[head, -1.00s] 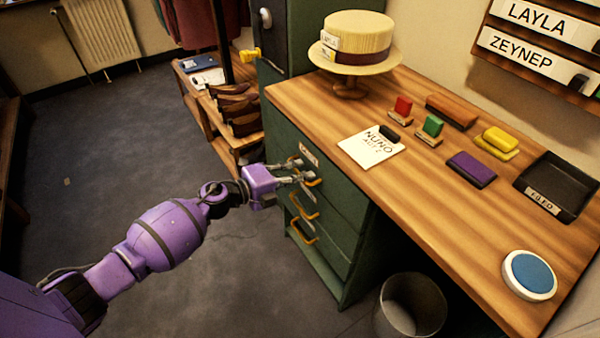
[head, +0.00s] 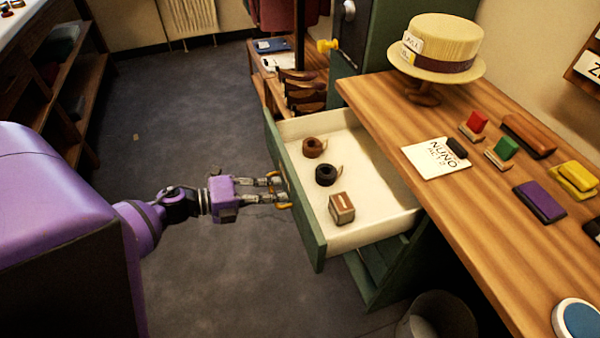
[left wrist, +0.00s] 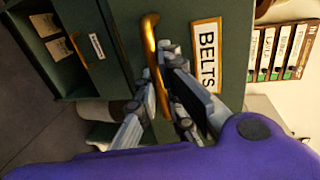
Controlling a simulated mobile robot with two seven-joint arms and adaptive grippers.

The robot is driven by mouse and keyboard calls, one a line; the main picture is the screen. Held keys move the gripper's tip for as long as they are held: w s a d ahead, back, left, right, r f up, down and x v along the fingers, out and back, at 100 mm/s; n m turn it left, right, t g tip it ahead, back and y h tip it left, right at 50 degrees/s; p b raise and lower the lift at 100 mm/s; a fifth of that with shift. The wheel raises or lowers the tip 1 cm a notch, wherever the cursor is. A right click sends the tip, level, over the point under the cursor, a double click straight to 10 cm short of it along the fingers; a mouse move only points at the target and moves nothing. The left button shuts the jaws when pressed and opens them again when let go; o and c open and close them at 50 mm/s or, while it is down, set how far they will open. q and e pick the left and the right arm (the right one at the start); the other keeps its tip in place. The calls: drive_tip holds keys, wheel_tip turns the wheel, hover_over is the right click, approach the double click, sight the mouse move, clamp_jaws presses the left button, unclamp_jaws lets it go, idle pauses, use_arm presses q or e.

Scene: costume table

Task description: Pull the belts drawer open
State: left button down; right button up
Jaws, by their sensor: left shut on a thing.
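The belts drawer (head: 312,237) is the top drawer of the green cabinet and stands well open in the head view. Inside lie a brown rolled belt (head: 313,147), a black rolled belt (head: 326,175) and a small brown box (head: 342,208). My left gripper (head: 280,191) is at the drawer front, shut on its brass handle. In the left wrist view the fingers close around the brass handle (left wrist: 152,40), beside the label reading BELTS (left wrist: 207,62). My right gripper is not in view.
The wooden tabletop (head: 480,235) carries a straw hat on a stand (head: 437,45), a paper note (head: 436,157), and several coloured stamps and pads. A bin (head: 437,318) stands below the table.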

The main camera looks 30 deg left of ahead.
use_arm(q)
drive_tip(key=shift+f+v, duration=0.2)
drive_tip(key=shift+v, duration=0.75)
drive_tip(key=shift+f+v, duration=0.2)
drive_tip(key=shift+v, duration=0.75)
drive_tip(key=shift+f+v, duration=0.2)
drive_tip(key=shift+v, duration=0.8)
drive_tip(key=shift+a, duration=0.1)
drive_tip(key=c, duration=2.1)
unclamp_jaws()
drive_tip(key=v, duration=1.2)
drive_tip(key=shift+s, duration=0.1)
